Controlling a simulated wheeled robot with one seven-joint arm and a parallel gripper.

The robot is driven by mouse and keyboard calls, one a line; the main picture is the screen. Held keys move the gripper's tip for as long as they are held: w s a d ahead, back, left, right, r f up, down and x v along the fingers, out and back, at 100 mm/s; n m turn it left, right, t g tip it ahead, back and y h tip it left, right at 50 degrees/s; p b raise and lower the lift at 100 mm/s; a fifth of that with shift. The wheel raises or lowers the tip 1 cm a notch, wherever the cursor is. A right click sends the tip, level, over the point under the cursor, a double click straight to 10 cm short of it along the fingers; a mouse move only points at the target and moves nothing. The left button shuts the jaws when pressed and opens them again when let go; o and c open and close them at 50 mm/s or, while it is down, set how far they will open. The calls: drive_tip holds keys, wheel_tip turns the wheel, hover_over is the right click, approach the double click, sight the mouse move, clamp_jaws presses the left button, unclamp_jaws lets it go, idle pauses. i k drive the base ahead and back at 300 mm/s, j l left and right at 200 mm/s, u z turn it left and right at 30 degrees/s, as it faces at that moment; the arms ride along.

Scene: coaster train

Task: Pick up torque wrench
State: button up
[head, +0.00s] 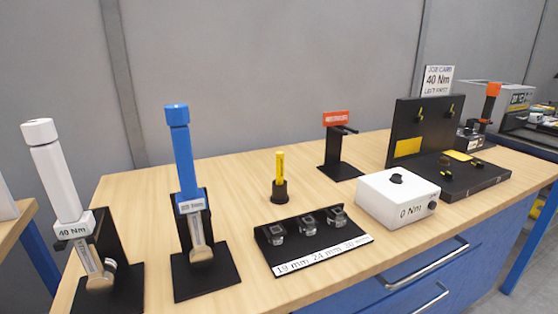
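Several torque wrenches stand upright on black stands. A torque wrench with a white handle (54,172) is at the front left, with a label reading 40 Nm. A torque wrench with a blue handle (181,145) stands to its right; its label is too small to read surely. An orange-topped tool (490,104), perhaps another wrench, stands at the far right, partly hidden behind the black panel. My gripper is not in view.
The wooden bench (235,255) holds a black socket tray (290,262), a yellow marker in a holder (280,178), a black stand with a red label (338,145), a white 0 Nm box (398,197), a black panel (432,130) and a 40 Nm job card (437,80).

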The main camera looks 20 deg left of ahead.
sight(73, 223)
drive_tip(key=u, duration=1.4)
